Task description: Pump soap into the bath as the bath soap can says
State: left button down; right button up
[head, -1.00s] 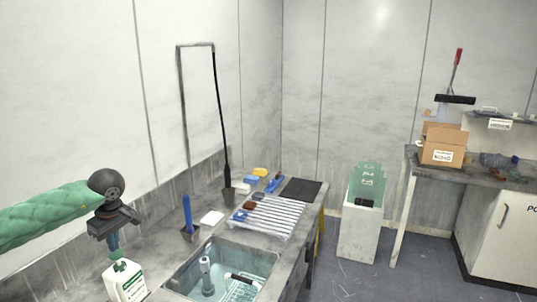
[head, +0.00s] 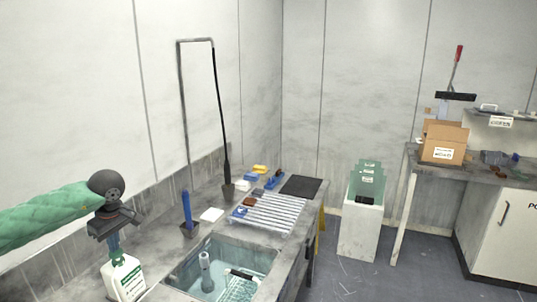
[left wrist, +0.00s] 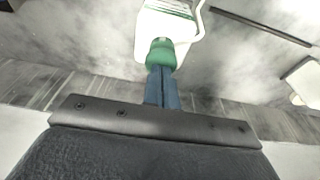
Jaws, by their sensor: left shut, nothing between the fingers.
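A white soap can (head: 125,280) with a green label and green pump top stands on the counter at the lower left of the head view. In the left wrist view the can (left wrist: 168,38) is at the top centre, its green top (left wrist: 160,54) at my fingertips. My left gripper (head: 113,250) is directly above the can, pointing down, its fingers shut together with nothing between them. The fingertips (left wrist: 161,78) appear to touch the green top. The bath (head: 215,286) is a sink of water to the right of the can. My right gripper is not in view.
A grey upright fitting (head: 205,270) and a wire basket (head: 238,288) are in the bath. A blue-handled brush in a holder (head: 188,215), a white pad (head: 212,215) and a ribbed drain rack (head: 268,214) lie beyond. A wall stands close on the left.

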pick_arm(q)
jog(key=shift+r+p, duration=0.45)
jog(key=shift+r, duration=0.95)
jog(key=shift+f+b, duration=1.2)
jog(key=shift+f, duration=0.3)
jog(key=shift+r, duration=0.1)
jog(key=shift+r+p, duration=0.5)
jog(key=shift+r, duration=0.9)
